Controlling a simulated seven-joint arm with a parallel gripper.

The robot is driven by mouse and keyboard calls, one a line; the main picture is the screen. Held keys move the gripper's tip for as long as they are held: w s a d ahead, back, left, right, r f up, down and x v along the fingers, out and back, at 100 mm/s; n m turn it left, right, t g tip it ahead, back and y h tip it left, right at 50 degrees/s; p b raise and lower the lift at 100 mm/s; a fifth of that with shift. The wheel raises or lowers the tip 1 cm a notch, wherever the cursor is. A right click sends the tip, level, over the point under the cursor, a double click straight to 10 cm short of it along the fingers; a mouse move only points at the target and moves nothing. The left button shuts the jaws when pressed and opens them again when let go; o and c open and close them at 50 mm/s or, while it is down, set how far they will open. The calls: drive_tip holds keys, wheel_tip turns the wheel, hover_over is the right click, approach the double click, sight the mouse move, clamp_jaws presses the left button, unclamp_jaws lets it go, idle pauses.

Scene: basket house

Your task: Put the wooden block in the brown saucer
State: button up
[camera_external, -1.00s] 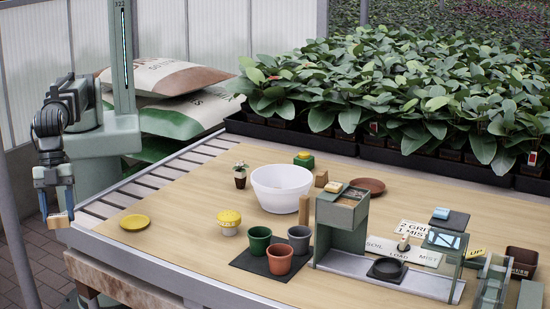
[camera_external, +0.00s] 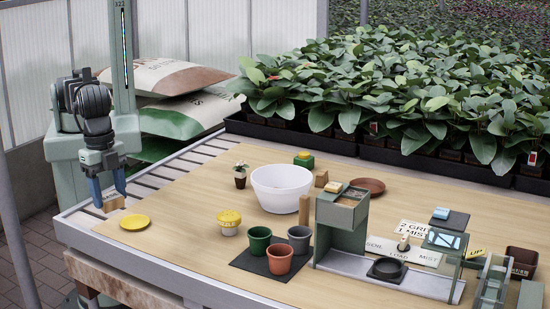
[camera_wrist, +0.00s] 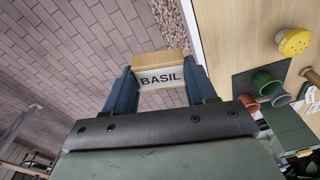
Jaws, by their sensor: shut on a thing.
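My gripper (camera_external: 108,203) is shut on a small wooden block (camera_external: 114,203) at the left edge of the table. In the wrist view the block (camera_wrist: 162,70) sits between the two blue fingers, with a white label reading BASIL facing the camera. The brown saucer (camera_external: 368,186) lies on the far side of the table, behind the green box stand and right of the white bowl. It is empty as far as I can see, and well away from my gripper.
A yellow saucer (camera_external: 135,222) lies just right of my gripper.

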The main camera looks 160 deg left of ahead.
drive_tip(key=a+n+g+h, duration=0.3)
drive_tip(key=a+n, duration=0.6)
drive_tip(key=a, duration=0.9)
drive_tip(key=n+t+y, duration=0.2)
drive_tip(key=n+t, duration=1.5)
drive_tip(key=n, duration=0.4)
hover_over(357, 183)
wheel_tip(357, 183, down, 3)
drive_tip(key=shift+f, duration=5.45)
drive_tip(key=shift+f, duration=0.3)
drive_tip(key=o, duration=1.1)
